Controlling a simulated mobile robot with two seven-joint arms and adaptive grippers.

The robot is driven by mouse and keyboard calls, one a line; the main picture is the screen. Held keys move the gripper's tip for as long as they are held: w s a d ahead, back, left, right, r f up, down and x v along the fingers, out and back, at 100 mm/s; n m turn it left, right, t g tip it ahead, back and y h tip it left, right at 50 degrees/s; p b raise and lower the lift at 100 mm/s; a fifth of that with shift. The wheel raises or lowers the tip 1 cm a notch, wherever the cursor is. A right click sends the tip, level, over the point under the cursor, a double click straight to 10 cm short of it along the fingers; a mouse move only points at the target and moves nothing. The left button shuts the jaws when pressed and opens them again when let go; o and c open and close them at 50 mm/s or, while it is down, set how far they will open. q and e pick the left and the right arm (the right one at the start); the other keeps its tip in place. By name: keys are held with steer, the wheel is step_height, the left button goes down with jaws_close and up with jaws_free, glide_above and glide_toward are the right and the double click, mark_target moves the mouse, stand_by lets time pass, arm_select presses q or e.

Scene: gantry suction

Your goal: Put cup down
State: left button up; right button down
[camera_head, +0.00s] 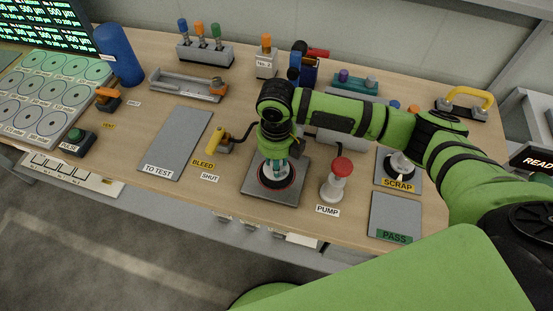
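My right arm comes in from the right, and its gripper (274,164) points down over a dark grey square plate (257,189). A dark round cup-like piece with a red ring (279,184) is directly under the fingers, at the middle of the plate. Teal and pale parts show between the gripper and this piece. The gripper hides most of it, so I cannot tell whether the fingers are closed on it or whether it touches the plate. My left gripper is not in view.
A red-topped PUMP button (341,174) stands just right of the plate. A yellow BLEED lever (221,139) is on its left, beside the grey TO TEST pad (180,143). A pale and black object (401,165) sits on the SCRAP pad. The PASS pad (395,212) is bare.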

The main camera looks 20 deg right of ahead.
steer(key=shift+f, duration=0.15)
steer(key=c, duration=0.9)
jaws_free()
steer(key=shift+c, duration=0.2)
steer(key=shift+r, duration=0.55)
step_height(320, 180, up, 11)
steer(key=b, duration=0.2)
steer(key=shift+r+b, duration=0.15)
steer(key=shift+b, duration=0.2)
